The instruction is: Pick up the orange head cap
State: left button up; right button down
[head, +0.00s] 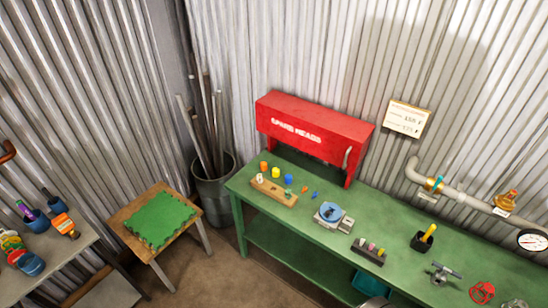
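A small orange cap (264,166) stands at the back left of the green workbench (360,205), below the red cabinet. A yellow cap (276,172) and a blue cap (289,179) stand in a row to its right. A wooden block (274,191) lies just in front of these caps, with small pieces on it. A smaller orange piece (314,195) lies farther right on the bench. Neither of my grippers shows in the head view.
A red cabinet (313,131) marked "SPARE HEADS" stands over the back of the bench. A stool (158,224) and a bin (217,199) are left.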

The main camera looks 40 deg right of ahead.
aim_at(264, 168)
jog(key=z, duration=0.75)
jog(key=i, duration=0.85)
jog(key=z, duration=0.95)
